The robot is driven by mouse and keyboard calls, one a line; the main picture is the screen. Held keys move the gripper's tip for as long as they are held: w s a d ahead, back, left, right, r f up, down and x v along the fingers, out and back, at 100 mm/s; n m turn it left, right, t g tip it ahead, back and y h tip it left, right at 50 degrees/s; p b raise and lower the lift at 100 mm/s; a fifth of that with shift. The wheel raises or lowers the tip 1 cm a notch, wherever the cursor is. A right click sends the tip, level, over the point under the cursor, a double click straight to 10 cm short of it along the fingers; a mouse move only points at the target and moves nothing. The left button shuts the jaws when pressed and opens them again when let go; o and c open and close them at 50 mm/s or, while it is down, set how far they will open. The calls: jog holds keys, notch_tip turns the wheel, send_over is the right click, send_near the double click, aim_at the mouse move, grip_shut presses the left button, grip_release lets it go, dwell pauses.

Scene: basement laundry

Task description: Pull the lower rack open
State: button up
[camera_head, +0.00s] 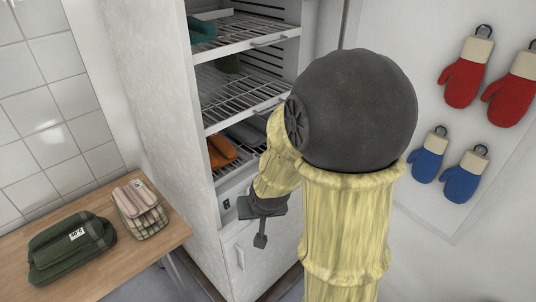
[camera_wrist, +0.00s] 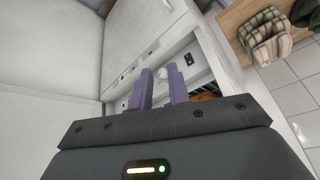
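An open white cabinet holds wire racks with bar handles at their front edges. The upper rack (camera_head: 245,43) bears a teal item. The lower rack (camera_head: 232,112) is level inside the cabinet, with a dark green item at its back. Its right front is partly hidden behind my arm. My gripper (camera_head: 261,238) is below this rack, in front of the cabinet's lower panel and door. In the wrist view my gripper (camera_wrist: 161,80) has its two purple fingers apart, pointing toward the cabinet's control panel. No rack handle is seen between them.
Orange (camera_head: 221,150) and grey items lie beneath the lower rack. A wooden table (camera_head: 130,255) at left bears a green folded bundle (camera_head: 70,247) and a plaid bundle (camera_head: 140,208). Red and blue mitts (camera_head: 466,73) hang on the right wall.

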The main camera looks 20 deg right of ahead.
jog(key=w+d+f+m+t+y+b, duration=0.1)
jog(key=w+d+f+m+t+b, duration=0.9)
jog(key=w, duration=0.5)
jog(key=s+d+m+t+h+b, duration=0.1)
jog(key=d+m+t, duration=0.3)
jog(key=d+m, duration=0.2)
jog(key=shift+s+r+m+t+h, duration=0.2)
jog(key=shift+r+m+t+h, duration=0.1)
jog(key=shift+r, duration=0.15)
jog(key=w+r, duration=0.1)
jog(key=w, duration=0.4)
jog(key=w+r+p, duration=0.1)
jog(key=w, duration=0.5)
jog(key=w+d, duration=0.1)
jog(key=w, duration=0.5)
jog(key=shift+w+r+p, duration=0.1)
jog(key=shift+r+p, duration=0.25)
jog(key=shift+r, duration=0.05)
grip_shut()
